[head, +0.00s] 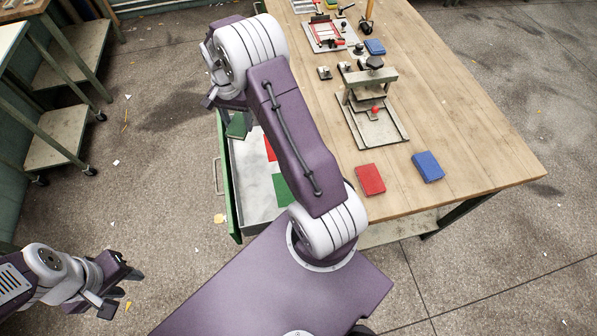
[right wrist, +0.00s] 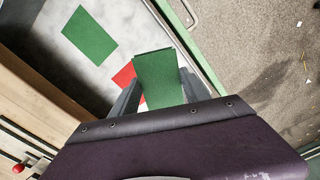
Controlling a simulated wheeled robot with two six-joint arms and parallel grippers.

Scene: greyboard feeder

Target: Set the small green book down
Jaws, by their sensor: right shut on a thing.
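The small green book (head: 237,125) is between the fingers of my right gripper (right wrist: 160,92), over the open drawer (head: 236,196). The right wrist view shows the book (right wrist: 158,72) gripped at its near end, its far end sticking out. I cannot tell whether it touches the drawer floor. A flat green rectangle (head: 283,190) and a flat red rectangle (head: 270,149) are on the grey drawer floor; both show in the right wrist view, the red one (right wrist: 124,76) partly behind the book. My left gripper (head: 121,291) is open and empty over the floor at lower left.
The wooden table (head: 470,130) stands right of the drawer. A red book (head: 370,180), a blue book (head: 428,167), a press fixture (head: 372,105) and another blue book (head: 375,47) are on it. My right arm hides part of the drawer.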

